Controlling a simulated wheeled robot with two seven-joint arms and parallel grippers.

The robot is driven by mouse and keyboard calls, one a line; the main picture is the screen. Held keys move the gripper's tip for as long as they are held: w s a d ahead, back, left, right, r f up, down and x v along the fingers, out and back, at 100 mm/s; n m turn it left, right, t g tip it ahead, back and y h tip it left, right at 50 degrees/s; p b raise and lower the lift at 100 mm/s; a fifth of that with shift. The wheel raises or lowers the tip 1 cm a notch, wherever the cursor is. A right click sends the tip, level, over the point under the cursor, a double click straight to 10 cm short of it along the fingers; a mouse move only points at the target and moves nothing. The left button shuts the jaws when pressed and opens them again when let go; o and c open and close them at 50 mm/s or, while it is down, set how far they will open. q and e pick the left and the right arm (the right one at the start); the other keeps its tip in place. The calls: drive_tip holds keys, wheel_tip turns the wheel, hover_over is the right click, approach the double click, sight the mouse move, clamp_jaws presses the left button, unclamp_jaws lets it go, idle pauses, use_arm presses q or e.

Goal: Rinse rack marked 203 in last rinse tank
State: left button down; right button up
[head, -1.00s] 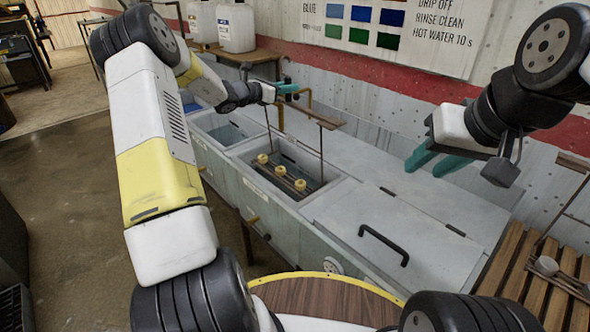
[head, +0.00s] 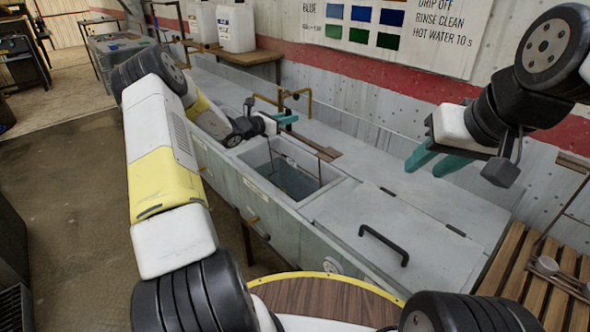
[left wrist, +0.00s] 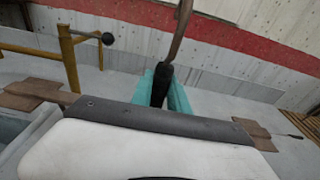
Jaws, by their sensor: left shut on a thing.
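My left gripper (head: 287,119) is over the open tank (head: 322,188) in the middle of the row. It is shut on the dark handle of a rack (head: 329,153); the handle (left wrist: 162,84) shows between the teal fingers in the left wrist view. The rack's brown crossbar sticks out on both sides of the gripper. Its thin rods go down into the tank. The rack's lower part and its load are hidden in the greenish tank. I cannot read a number on the rack. My right gripper (head: 436,163) is open and empty above the closed covers at right.
A closed lid with a black handle (head: 384,244) lies right of the open tank. A brass pipe (head: 282,98) stands behind my left gripper. A slatted wooden rack stand (head: 515,275) is at far right. White jugs (head: 237,27) stand on a shelf behind.

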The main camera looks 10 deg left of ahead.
use_arm(q)
drive_tip(key=shift+s+a+r, duration=0.1)
drive_tip(key=shift+a+r, duration=0.05)
drive_tip(key=shift+s+a, duration=0.35)
drive_tip(key=shift+s, duration=0.15)
drive_tip(key=shift+w+d, duration=0.1)
idle(0.4)
drive_tip(key=shift+x, duration=1.45)
drive_tip(key=shift+r, duration=0.2)
idle(1.5)
drive_tip(key=r, duration=0.6)
drive_tip(key=s+r, duration=0.1)
drive_tip(key=r, duration=0.5)
drive_tip(key=a+r, duration=0.1)
drive_tip(key=r, duration=0.5)
drive_tip(key=shift+s, duration=0.25)
